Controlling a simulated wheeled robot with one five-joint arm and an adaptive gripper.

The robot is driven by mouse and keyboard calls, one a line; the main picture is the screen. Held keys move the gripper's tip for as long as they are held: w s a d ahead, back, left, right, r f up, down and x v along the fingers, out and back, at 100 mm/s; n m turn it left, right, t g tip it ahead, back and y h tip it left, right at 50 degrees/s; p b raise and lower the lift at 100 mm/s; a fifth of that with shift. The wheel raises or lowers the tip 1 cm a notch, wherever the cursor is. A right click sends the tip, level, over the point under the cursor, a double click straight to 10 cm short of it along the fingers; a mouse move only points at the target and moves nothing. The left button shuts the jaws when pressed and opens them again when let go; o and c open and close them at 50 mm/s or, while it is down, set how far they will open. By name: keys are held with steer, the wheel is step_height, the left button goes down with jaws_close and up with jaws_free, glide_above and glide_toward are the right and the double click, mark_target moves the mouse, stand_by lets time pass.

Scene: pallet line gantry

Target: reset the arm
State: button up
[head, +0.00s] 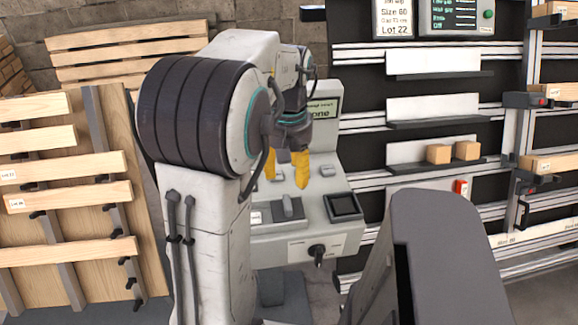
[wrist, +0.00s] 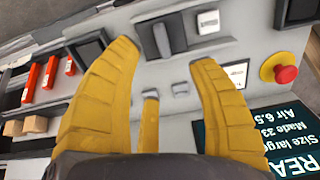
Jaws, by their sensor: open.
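My gripper (head: 287,168) has yellow fingers and hangs pointing down above a grey control console (head: 272,243) in the head view. In the wrist view my gripper (wrist: 165,85) is open, with its fingers spread wide and nothing between them. My arm is bent, with its large dark-banded joint in the left middle of the head view. The console's slider switch (head: 287,208) lies below the fingers. The same switch shows beyond the fingertips in the wrist view (wrist: 162,40). I cannot tell whether any fingertip touches the console.
A red emergency button (wrist: 285,74) sits on the console at the right of the wrist view. A slatted wooden rack (head: 70,190) stands at the left. A shelf rack (head: 440,122) with two small wooden blocks (head: 452,152) stands at the right. A brick wall is behind.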

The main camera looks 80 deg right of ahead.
steer(key=shift+r, duration=0.55)
stand_by(0.5)
